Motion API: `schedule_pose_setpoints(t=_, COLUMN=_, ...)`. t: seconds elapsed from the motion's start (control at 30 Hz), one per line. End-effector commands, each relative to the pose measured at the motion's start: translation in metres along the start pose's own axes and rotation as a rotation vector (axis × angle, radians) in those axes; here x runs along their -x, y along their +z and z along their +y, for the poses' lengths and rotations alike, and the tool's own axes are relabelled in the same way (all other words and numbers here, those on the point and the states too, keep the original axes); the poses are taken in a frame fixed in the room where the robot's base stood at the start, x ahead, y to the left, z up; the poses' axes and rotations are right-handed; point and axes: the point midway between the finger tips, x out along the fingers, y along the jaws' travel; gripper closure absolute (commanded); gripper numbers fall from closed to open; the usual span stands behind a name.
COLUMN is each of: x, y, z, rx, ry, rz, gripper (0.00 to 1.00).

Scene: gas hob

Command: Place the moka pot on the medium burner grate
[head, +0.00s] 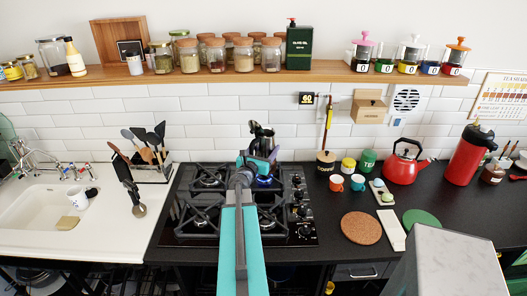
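The black gas hob (186,238) is set in the counter and has several burner grates. The back left grate (208,177), the front left grate (203,216) and the front right grate (270,215) show. My arm reaches over the middle of the hob and covers part of the back right grate. A blue patch (264,181) shows there; I cannot tell if it is a flame. My gripper (262,135) is dark and small above the back of the hob, against the tiles. Its opening is unclear. I cannot make out a moka pot; one at the gripper could be hidden.
A white sink (32,208) and a utensil rack (152,172) stand left of the hob. To the right are small cups, a cork mat (360,227), a red kettle (404,163) and a red flask (466,158). A wooden shelf (220,77) with jars runs above.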

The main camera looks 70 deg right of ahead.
Motion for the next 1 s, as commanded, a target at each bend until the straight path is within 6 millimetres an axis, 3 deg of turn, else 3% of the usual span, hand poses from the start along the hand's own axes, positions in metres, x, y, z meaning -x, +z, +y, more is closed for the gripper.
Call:
schedule_pose_setpoints(t=0.2, x=-0.016, y=0.001, z=0.003, rx=0.0, ry=-0.001, rz=-0.003, gripper=0.93)
schedule_pose_setpoints(t=0.87, x=-0.029, y=0.0, z=0.0, rx=0.001, ry=-0.007, rz=-0.003, gripper=0.93)
schedule_pose_setpoints(t=1.0, x=-0.031, y=-0.019, z=-0.005, rx=0.002, ry=-0.014, rz=-0.002, gripper=0.93)
